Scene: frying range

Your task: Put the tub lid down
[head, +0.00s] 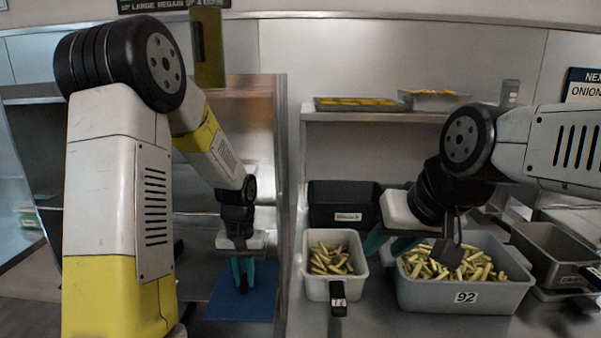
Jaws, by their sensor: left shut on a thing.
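A flat blue panel (262,303), which looks like the tub lid, is below my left gripper (243,283). The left gripper points down, its teal fingers close together on a small dark part at the panel's middle. I cannot tell whether the panel rests on the surface or hangs just above it. The grey tub numbered 92 (430,296) stands uncovered at the right, filled with cut fries (470,265). My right gripper (388,246) is over that tub's left side, its teal fingers apart with nothing seen between them. A dark block (442,255) shows beside it above the fries.
A small white tub (316,289) of fries with a dark handle stands left of the grey tub. A black bin (330,217) is behind it. Trays (357,104) sit on the shelf above. An empty dark pan (556,255) is at the right. A metal upright (283,180) rises near the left gripper.

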